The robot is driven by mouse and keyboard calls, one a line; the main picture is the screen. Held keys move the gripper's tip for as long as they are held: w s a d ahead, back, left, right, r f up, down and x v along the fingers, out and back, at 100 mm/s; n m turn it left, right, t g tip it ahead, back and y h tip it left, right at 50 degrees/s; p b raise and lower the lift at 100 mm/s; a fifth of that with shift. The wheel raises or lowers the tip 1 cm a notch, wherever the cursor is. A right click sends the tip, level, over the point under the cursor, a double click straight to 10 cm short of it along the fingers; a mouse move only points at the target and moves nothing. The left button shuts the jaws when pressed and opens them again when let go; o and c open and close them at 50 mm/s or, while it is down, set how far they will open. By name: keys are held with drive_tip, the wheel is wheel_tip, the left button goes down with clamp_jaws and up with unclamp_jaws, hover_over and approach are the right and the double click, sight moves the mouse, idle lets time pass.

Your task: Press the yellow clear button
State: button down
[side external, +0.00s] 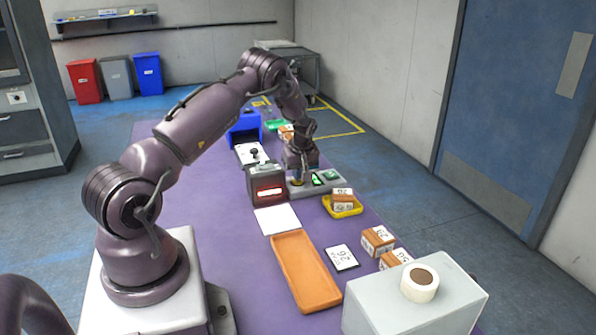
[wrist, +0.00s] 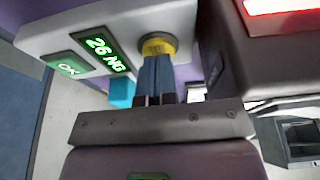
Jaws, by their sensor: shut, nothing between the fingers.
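The yellow button (wrist: 158,45) is round and sits in a dark ring on a light grey console (wrist: 110,22). It also shows as a small yellow spot under my gripper in the side external view (side external: 297,183). My gripper (wrist: 158,58) is shut and empty, its blue fingertips over the near part of the button. The tips appear to meet the button, but I cannot tell whether it is pressed down. Beyond that is a green OK button (wrist: 66,66).
A dark scanner box (side external: 267,187) with a red lit window stands close to my gripper. A yellow tray (side external: 343,211) with a labelled box is on the other side. An orange tray (side external: 305,270), a white sheet and a "26" card lie nearer on the purple table.

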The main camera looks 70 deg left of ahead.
wheel_tip(320, 180, down, 2)
drive_tip(key=shift+s+d, duration=0.1)
drive_tip(key=a+v, duration=0.1)
drive_tip(key=v, duration=1.3)
drive_tip(key=shift+w+a+r, duration=0.2)
drive_tip(key=shift+r, duration=0.2)
drive_tip(key=s+d+r+m+t+h, duration=0.1)
drive_tip(key=s+d+r+m, duration=0.5)
drive_tip(key=d, duration=0.6)
drive_tip(key=s+d+r+m+t+h, duration=0.1)
drive_tip(key=s+d+r+m, duration=0.5)
drive_tip(key=d, duration=0.6)
drive_tip(key=s+d+r+m+t+h, duration=0.1)
drive_tip(key=s+d+r+m+t, duration=0.2)
drive_tip(key=d, duration=0.9)
drive_tip(key=s+r+m, duration=0.3)
drive_tip(key=s, duration=0.1)
drive_tip(key=shift+r+t, duration=0.15)
drive_tip(key=shift+t, duration=0.15)
